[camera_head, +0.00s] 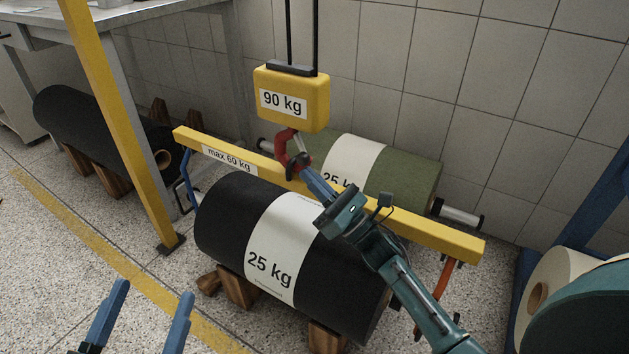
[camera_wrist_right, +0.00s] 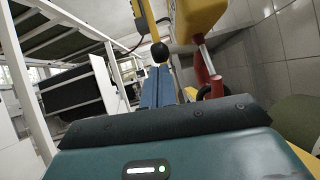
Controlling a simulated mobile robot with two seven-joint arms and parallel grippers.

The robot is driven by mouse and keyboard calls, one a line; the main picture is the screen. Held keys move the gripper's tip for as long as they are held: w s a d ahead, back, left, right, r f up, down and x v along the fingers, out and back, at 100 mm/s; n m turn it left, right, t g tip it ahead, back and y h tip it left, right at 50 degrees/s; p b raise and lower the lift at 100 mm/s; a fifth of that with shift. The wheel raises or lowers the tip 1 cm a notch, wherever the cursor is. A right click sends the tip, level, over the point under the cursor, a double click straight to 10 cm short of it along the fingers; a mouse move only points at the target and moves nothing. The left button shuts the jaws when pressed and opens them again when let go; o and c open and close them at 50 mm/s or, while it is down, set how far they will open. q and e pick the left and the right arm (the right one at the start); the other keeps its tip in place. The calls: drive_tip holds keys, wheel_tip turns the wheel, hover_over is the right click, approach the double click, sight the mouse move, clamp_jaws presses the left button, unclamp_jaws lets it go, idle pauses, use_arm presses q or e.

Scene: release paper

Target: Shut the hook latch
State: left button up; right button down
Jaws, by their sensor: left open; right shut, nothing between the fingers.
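A red hook (camera_head: 281,146) hangs under the yellow 90 kg hoist block (camera_head: 318,88), just above the yellow spreader beam (camera_head: 400,215). A thin pale latch (camera_head: 301,144) shows on the hook's right side; I cannot tell whether it touches the hook tip. In the right wrist view the hook (camera_wrist_right: 214,86) and pale latch (camera_wrist_right: 205,56) are right of my fingers. My right gripper (camera_head: 308,176) is shut and empty, its blue tips close below the hook; its fingers also show in the wrist view (camera_wrist_right: 159,78). My left gripper (camera_head: 148,302) is open and empty at the bottom left, away from the hook.
A black 25 kg roll (camera_head: 225,220) lies below the beam on wooden blocks (camera_head: 238,290). A green 25 kg roll (camera_head: 410,178) lies behind. A yellow post (camera_head: 115,120) stands left. Another black roll (camera_head: 95,125) lies far left.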

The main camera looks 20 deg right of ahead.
drive_tip(key=r+p, duration=0.1)
drive_tip(key=p, duration=0.1)
drive_tip(key=r+g+p, duration=0.1)
drive_tip(key=p, duration=0.1)
drive_tip(key=g+p, duration=0.1)
drive_tip(key=p, duration=0.1)
drive_tip(key=shift+s+d+r+h+p, duration=0.25)
drive_tip(key=shift+r+h+p, duration=0.05)
drive_tip(key=shift+r+h, duration=0.1)
use_arm(q)
drive_tip(key=shift+s+a+f+m+g+y+p, duration=0.15)
drive_tip(key=shift+a+m+g+y+p, duration=0.25)
drive_tip(key=shift+a+g+y+p, duration=0.5)
use_arm(e)
drive_tip(key=shift+f+g+h+b, duration=0.1)
drive_tip(key=shift+g+h+b, duration=0.2)
drive_tip(key=shift+g, duration=0.1)
use_arm(q)
drive_tip(key=shift+d+t, duration=0.1)
drive_tip(key=shift+t, duration=0.2)
